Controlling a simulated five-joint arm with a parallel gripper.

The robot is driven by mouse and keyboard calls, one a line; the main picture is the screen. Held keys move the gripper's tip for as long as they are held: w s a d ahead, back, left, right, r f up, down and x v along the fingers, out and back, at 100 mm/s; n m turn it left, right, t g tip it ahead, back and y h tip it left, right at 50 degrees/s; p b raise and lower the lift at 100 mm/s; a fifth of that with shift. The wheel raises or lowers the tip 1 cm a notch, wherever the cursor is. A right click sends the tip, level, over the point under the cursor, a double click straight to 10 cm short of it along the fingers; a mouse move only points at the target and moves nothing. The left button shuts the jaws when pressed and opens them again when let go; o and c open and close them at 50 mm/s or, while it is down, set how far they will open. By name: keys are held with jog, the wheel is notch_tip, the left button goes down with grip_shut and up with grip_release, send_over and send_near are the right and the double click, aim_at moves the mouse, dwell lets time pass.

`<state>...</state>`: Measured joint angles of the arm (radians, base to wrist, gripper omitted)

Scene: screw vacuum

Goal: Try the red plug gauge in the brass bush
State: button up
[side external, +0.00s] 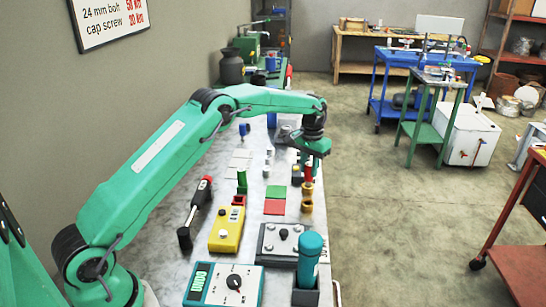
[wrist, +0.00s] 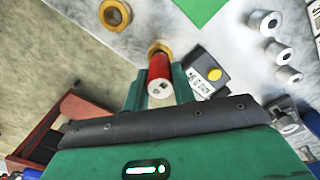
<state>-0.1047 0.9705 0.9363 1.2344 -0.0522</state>
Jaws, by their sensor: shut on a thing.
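My gripper (side external: 313,147) points down over the bench and is shut on the red plug gauge (side external: 308,174). In the wrist view the red gauge (wrist: 159,72) stands between the two green fingers (wrist: 159,82). A brass bush (side external: 308,188) is right at the gauge's lower end, and its ring (wrist: 159,47) shows partly behind the gauge in the wrist view. I cannot tell whether the gauge's tip is inside it. A second brass piece (side external: 306,206) sits on the bench nearer the camera, apart from the gauge; it shows as a ring (wrist: 115,14) in the wrist view.
A dark block with a yellow knob (wrist: 214,74) lies close beside the gripper. White cylinders (wrist: 282,56) stand beyond it. Green (side external: 275,192) and red (side external: 274,207) squares lie left of the bushes. A green piece (side external: 241,180), yellow box (side external: 227,230) and teal meter (side external: 223,285) are on the bench.

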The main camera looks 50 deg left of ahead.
jog(key=shift+f, duration=0.75)
dwell(0.9)
jog(key=shift+r, duration=0.25)
dwell(0.8)
jog(key=shift+r, duration=2.75)
jog(key=shift+r, duration=0.1)
